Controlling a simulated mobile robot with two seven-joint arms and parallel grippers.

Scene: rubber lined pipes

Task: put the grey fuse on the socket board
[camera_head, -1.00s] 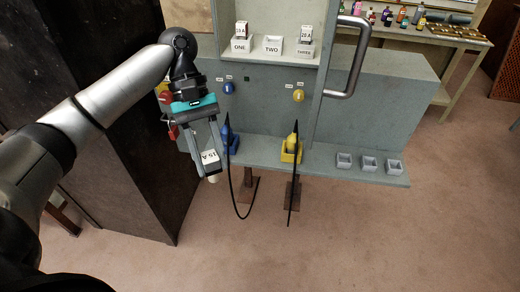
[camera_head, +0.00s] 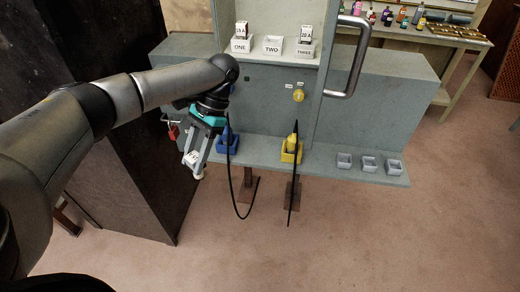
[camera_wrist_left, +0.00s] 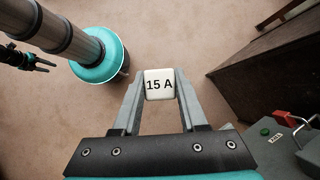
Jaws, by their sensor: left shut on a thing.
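My left gripper (camera_head: 194,166) is shut on a pale fuse (camera_head: 191,158) marked 15 A; the fuse also shows between the fingers in the left wrist view (camera_wrist_left: 159,86). It hangs in the air left of the blue holder. The socket board (camera_head: 270,59) has holders labelled ONE (camera_head: 240,46), TWO (camera_head: 273,46) and THREE (camera_head: 304,51). ONE and THREE each hold an upright labelled fuse; TWO is empty. A small dark and teal arm end, which looks like my right gripper (camera_wrist_left: 42,65), shows in the left wrist view; its fingers are too small to judge.
A blue holder (camera_head: 228,146) and a yellow holder (camera_head: 289,156) with black cables stand on the grey ledge. Several small grey cups (camera_head: 368,164) sit at its right. A large door handle (camera_head: 352,60) sticks out right of the board. A dark cabinet stands at left.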

